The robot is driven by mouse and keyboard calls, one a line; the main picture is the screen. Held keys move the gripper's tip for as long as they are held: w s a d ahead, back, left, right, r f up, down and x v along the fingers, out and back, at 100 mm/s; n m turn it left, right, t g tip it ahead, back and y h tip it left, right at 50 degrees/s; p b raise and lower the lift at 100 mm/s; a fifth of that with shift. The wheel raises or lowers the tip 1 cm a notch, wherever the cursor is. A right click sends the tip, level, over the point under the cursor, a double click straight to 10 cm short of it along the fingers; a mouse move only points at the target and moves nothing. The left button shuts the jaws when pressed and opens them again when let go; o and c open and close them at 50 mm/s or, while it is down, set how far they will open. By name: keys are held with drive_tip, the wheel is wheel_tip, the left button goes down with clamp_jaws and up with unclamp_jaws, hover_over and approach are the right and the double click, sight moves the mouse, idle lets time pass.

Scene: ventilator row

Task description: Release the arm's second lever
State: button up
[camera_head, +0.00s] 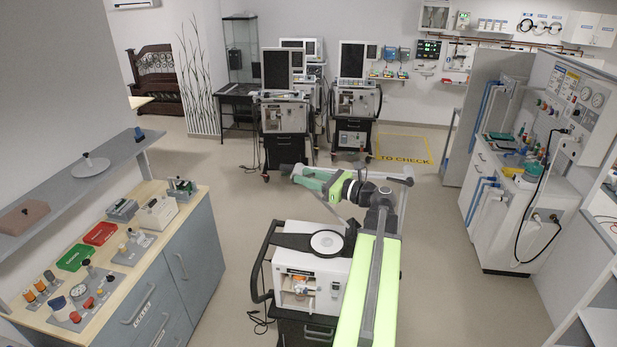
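My gripper (305,176) is at the end of my lime-green arm, reaching left above the nearest ventilator. A pale grey jointed bar (388,174) shows beside and behind my wrist, probably the ventilator's arm. No lever on it can be made out; my arm hides part of this area.
A wooden-topped counter (138,258) with trays and small parts runs along the left, under a grey shelf (60,205). More ventilators (284,115) stand at the back. A white workstation (518,225) stands at right. The floor between is clear, with a yellow-marked area (403,148).

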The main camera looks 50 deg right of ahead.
clamp_jaws()
idle(1.4)
